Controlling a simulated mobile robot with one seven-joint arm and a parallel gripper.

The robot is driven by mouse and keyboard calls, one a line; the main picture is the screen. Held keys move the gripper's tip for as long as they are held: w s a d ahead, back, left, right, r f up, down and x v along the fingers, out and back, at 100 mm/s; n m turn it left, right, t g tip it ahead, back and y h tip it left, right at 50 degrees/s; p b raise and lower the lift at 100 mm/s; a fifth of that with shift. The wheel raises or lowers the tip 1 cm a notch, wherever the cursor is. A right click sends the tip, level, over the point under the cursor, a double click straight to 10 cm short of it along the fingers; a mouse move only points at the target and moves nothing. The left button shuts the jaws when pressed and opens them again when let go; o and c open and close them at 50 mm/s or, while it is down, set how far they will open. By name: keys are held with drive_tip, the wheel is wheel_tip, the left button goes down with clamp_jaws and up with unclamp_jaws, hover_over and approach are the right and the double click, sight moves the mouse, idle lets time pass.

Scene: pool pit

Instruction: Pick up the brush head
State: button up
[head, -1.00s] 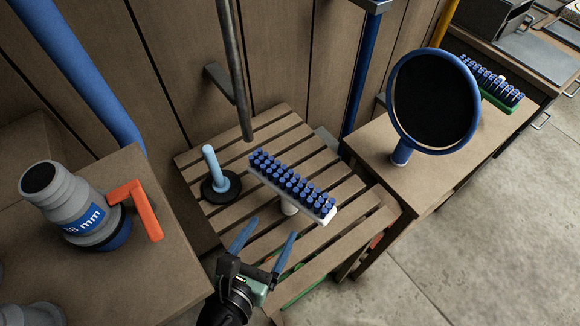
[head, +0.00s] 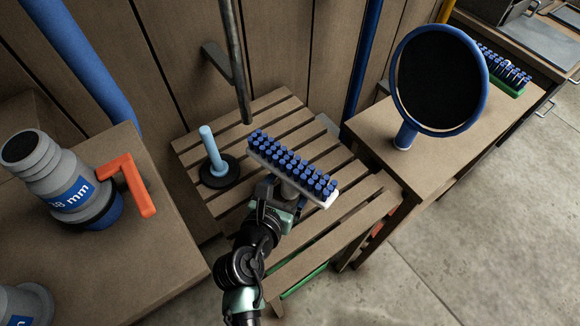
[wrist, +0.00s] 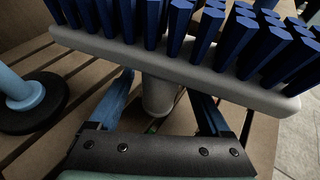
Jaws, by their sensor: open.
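The brush head (head: 292,165) has a pale block with blue bristle tufts facing up. It rests on a slatted wooden stand, raised on a short pale neck. It also shows in the wrist view (wrist: 190,68), across the top. My gripper (head: 283,192) is at the near side of the brush head, low under its block. In the wrist view my gripper (wrist: 160,95) is open, one blue finger on each side of the neck (wrist: 159,97). The fingertips are partly hidden under the block. I cannot tell whether either finger touches the neck.
A light-blue handle on a black disc (head: 214,158) stands left of the brush head on the slatted stand (head: 205,205). A metal pole (head: 237,60) rises behind. A grey fitting with an orange lever (head: 128,180) is at left; a round blue-rimmed panel (head: 440,80) is at right.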

sight(286, 168)
clamp_jaws()
idle(0.4)
drive_tip(key=shift+r, duration=0.1)
drive_tip(key=shift+r, duration=0.4)
wheel_tip(286, 168, up, 7)
drive_tip(key=p, duration=0.3)
drive_tip(key=s+d+p, duration=0.2)
drive_tip(key=s+d, duration=0.8)
drive_tip(key=s, duration=0.4)
drive_tip(key=shift+s+d+f, duration=0.25)
drive_tip(key=shift+s+f, duration=0.05)
drive_tip(key=shift+f, duration=0.15)
drive_tip(key=shift+r+p, duration=0.15)
drive_tip(key=shift+p, duration=0.25)
